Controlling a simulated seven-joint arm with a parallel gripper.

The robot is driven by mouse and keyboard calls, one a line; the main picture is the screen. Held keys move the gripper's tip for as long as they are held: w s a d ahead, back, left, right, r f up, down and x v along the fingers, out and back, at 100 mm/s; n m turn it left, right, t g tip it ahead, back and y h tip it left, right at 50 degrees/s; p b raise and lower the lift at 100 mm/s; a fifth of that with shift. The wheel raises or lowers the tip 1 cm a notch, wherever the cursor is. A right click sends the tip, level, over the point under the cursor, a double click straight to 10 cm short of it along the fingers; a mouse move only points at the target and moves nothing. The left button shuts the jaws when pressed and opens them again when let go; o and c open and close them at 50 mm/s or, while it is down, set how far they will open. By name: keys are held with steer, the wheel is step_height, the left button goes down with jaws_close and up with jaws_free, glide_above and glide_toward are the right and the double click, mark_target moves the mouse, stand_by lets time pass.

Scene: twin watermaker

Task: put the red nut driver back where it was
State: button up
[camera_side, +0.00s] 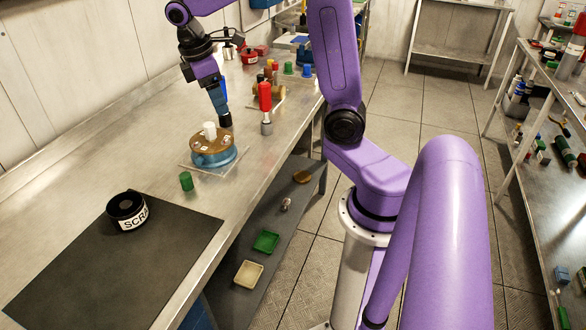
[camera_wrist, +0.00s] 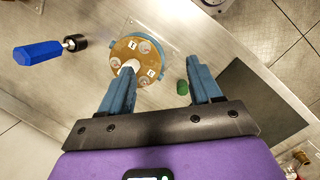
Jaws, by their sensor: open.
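The red nut driver (camera_side: 265,97) stands upright on the steel bench near its right edge, red handle up and grey socket end down. It does not show in the wrist view. My gripper (camera_side: 216,101) is in the air over the bench, left of the red driver and apart from it. In the wrist view my gripper (camera_wrist: 164,74) has its two blue fingers wide apart with nothing held between them. A blue-handled driver (camera_wrist: 38,52) with a black end is left of the fingers; in the side view it is partly hidden behind my gripper.
A brass-topped blue round housing (camera_side: 213,153) with a white post sits on a square plate. A green cap (camera_side: 186,181) is near it. A black mat (camera_side: 120,260) holds a black scrap bin (camera_side: 127,210). Brown parts, coloured caps and a red container (camera_side: 249,56) stand farther back.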

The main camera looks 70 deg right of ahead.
steer(key=s+a+f+n+t+y, duration=0.1)
steer(key=s+a+f+n, duration=0.1)
steer(key=s+a, duration=0.9)
steer(key=s+a+f+n+y, duration=0.1)
steer(key=s+f, duration=0.2)
steer(key=s, duration=0.9)
steer(key=shift+s+a+f+n+y, duration=0.15)
steer(key=shift+s+a+n+y, duration=0.15)
steer(key=shift+a+n+y, duration=0.1)
